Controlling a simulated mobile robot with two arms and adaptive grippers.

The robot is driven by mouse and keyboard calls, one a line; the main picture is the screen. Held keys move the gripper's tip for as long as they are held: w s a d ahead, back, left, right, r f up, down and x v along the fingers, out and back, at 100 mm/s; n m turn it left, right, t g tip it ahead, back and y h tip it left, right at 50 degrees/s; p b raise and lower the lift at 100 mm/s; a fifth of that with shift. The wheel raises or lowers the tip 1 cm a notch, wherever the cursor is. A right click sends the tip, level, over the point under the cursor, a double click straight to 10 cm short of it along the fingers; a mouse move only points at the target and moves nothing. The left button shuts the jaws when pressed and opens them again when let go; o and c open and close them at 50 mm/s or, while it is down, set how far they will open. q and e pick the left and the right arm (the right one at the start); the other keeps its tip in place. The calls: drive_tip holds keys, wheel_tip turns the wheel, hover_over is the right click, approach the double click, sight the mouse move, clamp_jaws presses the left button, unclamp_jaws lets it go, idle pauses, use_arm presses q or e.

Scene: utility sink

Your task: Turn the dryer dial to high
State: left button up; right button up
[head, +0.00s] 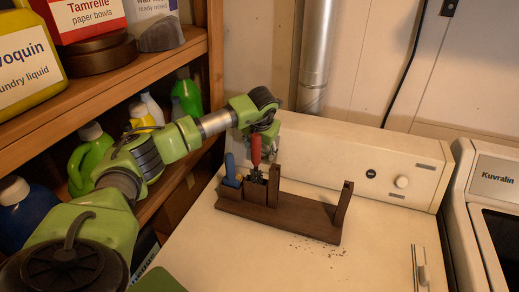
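The white dryer (375,235) has a raised control panel along its back. A round pale dial (402,181) sits on the right part of that panel. My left arm reaches in from the left, and its gripper (264,132) is above a dark wooden caddy, close to a red-handled tool (256,151) standing in it. The gripper is well left of the dial. The fingertips are small and partly hidden, so I cannot tell whether they are open or touch the red handle. My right gripper is not in view.
The dark wooden caddy (290,216) stands on the dryer top, with a blue-handled tool (231,168) at its left. A small dark round part (371,173) is left of the dial. Wooden shelves (130,90) with bottles fill the left. A second appliance (495,185) is at right.

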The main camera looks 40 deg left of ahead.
use_arm(q)
wheel_tip(320, 180, up, 10)
idle(0.7)
drive_tip(key=shift+d, duration=0.1)
